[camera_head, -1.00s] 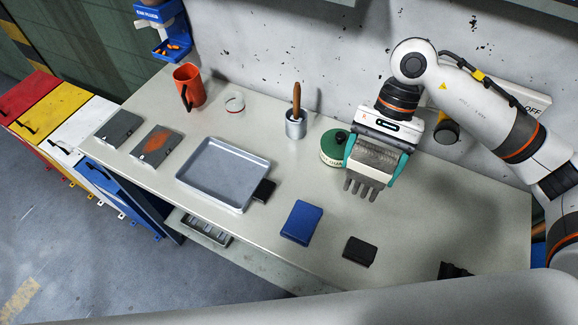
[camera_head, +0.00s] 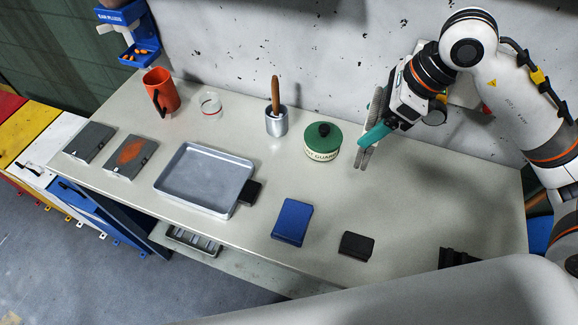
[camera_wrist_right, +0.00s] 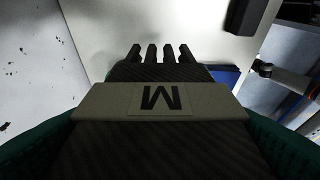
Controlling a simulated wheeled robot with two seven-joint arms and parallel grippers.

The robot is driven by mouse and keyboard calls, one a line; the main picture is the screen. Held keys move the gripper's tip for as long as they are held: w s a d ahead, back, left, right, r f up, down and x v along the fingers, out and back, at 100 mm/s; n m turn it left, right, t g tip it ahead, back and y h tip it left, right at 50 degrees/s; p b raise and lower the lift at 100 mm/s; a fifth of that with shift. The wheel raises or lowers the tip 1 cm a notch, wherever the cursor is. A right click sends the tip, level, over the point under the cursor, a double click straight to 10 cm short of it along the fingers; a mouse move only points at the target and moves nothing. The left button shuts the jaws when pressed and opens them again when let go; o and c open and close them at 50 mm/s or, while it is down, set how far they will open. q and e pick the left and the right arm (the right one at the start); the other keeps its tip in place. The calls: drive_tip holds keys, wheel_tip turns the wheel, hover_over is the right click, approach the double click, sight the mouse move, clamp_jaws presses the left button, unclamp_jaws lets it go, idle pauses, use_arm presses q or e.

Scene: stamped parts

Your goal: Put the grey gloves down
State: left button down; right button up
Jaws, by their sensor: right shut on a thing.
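My right gripper (camera_head: 374,135), with teal fingers, is shut on the grey gloves (camera_head: 367,150). It holds them above the back right part of the bench, to the right of the green-lidded tin. In the head view the gloves are turned nearly edge-on, with their fingers hanging down. In the right wrist view the gloves (camera_wrist_right: 160,140) fill the lower middle, with a light cuff band marked with a letter and dark fingers pointing away. The teal fingers show at both lower corners there. My left gripper is not in view.
The green-lidded tin (camera_head: 322,147) stands just left of the gloves. A blue block (camera_head: 292,222) and a black block (camera_head: 356,246) lie nearer the front. A metal tray (camera_head: 204,180) is at the left. The bench top (camera_head: 420,200) right of the tin is bare.

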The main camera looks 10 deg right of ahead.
sight(364, 154)
wheel_tip(364, 154, down, 10)
drive_tip(key=shift+r+p, duration=0.2)
drive_tip(key=shift+p, duration=0.55)
drive_tip(key=shift+f, duration=0.15)
drive_tip(key=shift+f+b, duration=0.2)
drive_tip(key=shift+b, duration=0.1)
drive_tip(key=o, duration=1)
